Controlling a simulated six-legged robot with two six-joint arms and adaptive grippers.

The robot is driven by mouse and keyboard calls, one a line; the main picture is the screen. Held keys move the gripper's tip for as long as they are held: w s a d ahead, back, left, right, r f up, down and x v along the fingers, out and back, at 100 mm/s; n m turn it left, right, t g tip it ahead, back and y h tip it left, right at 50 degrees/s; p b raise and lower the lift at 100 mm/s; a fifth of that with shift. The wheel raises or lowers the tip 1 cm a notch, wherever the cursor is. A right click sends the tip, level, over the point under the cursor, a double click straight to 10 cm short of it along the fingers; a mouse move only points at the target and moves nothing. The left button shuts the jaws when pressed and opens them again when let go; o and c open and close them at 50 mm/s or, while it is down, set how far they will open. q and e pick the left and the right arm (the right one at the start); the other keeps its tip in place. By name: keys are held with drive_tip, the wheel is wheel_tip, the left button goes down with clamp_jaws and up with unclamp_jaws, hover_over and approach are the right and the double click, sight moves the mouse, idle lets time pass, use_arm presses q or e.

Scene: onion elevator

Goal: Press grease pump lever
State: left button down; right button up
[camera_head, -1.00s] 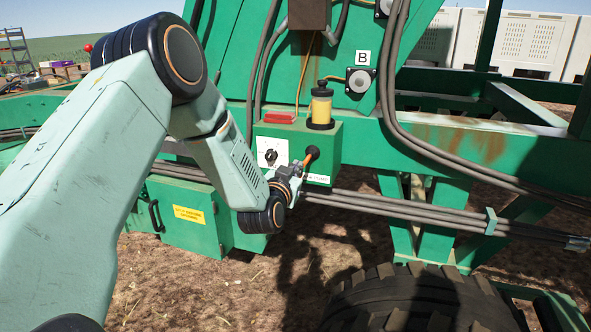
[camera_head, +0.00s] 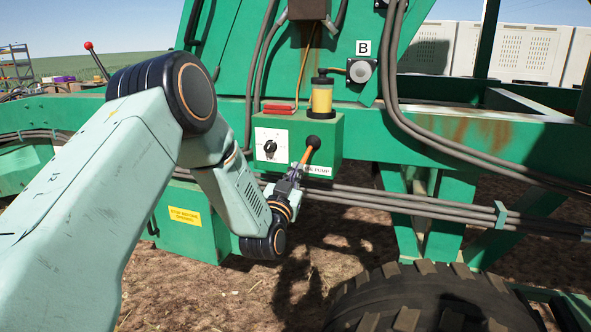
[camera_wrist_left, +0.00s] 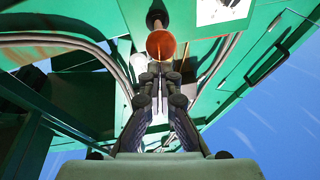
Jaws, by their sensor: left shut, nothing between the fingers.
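The grease pump is a green box (camera_head: 328,140) with a clear canister of yellow grease (camera_head: 322,98) on top. In the left wrist view the shut, empty fingertips (camera_wrist_left: 157,75) point at the orange lever end (camera_wrist_left: 161,43), with the black knob (camera_wrist_left: 156,19) beyond. I cannot tell whether they touch. My right gripper is out of view.
A rotary switch (camera_head: 270,147) on a white plate sits left of the lever. Grey pipes (camera_head: 400,203) run below the box. A large tyre (camera_head: 425,300) stands at the lower right. A green cabinet with a yellow label (camera_head: 185,215) is at the lower left.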

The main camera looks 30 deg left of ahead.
use_arm(q)
drive_tip(key=shift+t, duration=0.6)
drive_tip(key=f+b, duration=0.2)
drive_tip(key=w+f+b, duration=0.1)
drive_tip(key=f+b, duration=0.1)
drive_tip(key=b, duration=0.1)
drive_tip(key=shift+a+f, duration=0.1)
drive_tip(key=shift+f, duration=0.2)
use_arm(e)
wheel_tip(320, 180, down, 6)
use_arm(q)
drive_tip(key=shift+f, duration=0.15)
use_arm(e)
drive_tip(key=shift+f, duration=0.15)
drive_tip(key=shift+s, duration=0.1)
